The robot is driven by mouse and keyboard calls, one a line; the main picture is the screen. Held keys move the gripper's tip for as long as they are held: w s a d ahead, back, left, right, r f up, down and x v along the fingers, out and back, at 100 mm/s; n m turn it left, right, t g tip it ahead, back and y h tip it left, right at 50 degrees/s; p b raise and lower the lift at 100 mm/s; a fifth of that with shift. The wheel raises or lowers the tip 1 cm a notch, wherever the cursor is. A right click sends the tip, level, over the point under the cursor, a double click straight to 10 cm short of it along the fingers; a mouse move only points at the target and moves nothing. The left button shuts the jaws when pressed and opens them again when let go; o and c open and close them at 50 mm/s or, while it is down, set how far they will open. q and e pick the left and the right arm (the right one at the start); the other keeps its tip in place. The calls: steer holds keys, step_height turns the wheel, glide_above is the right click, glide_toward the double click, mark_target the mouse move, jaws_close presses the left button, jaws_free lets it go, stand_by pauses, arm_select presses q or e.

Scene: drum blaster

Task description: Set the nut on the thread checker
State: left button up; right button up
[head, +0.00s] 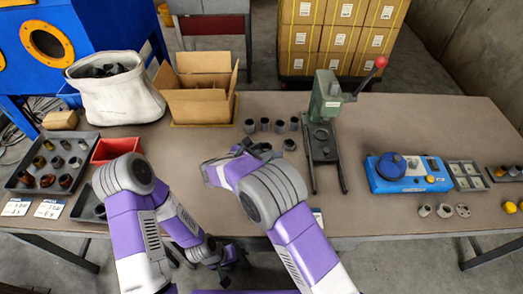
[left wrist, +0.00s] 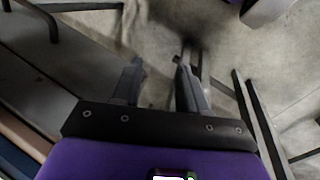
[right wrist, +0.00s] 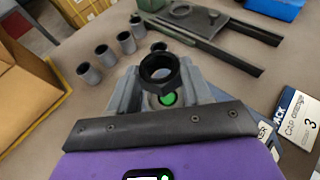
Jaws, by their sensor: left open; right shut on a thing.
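A dark nut (right wrist: 159,70) with a round upper ring is between the fingers of my right gripper (right wrist: 160,92), which is shut on it. In the head view my right gripper (head: 246,150) is over the middle of the table, near the grey cups. A round green light (right wrist: 168,98) on a grey part shows just below the nut; I cannot tell whether this is the thread checker, or whether the nut touches it. My left gripper (left wrist: 160,85) is open and empty; in the head view it (head: 228,255) hangs low by the table's front edge.
Several grey cups (right wrist: 105,55) stand beyond my right gripper. A green press (head: 326,105) stands behind, right of it. Printed cards (right wrist: 300,118) lie close on the right. A blue device (head: 405,172), a cardboard box (head: 205,105) and a dark tray (head: 25,182) are farther away.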

step_height(320, 180, down, 4)
steer(key=b, duration=0.2)
steer(key=shift+b, duration=0.35)
steer(key=shift+s+a, duration=0.1)
stand_by(1.0)
steer(key=shift+f, duration=0.55)
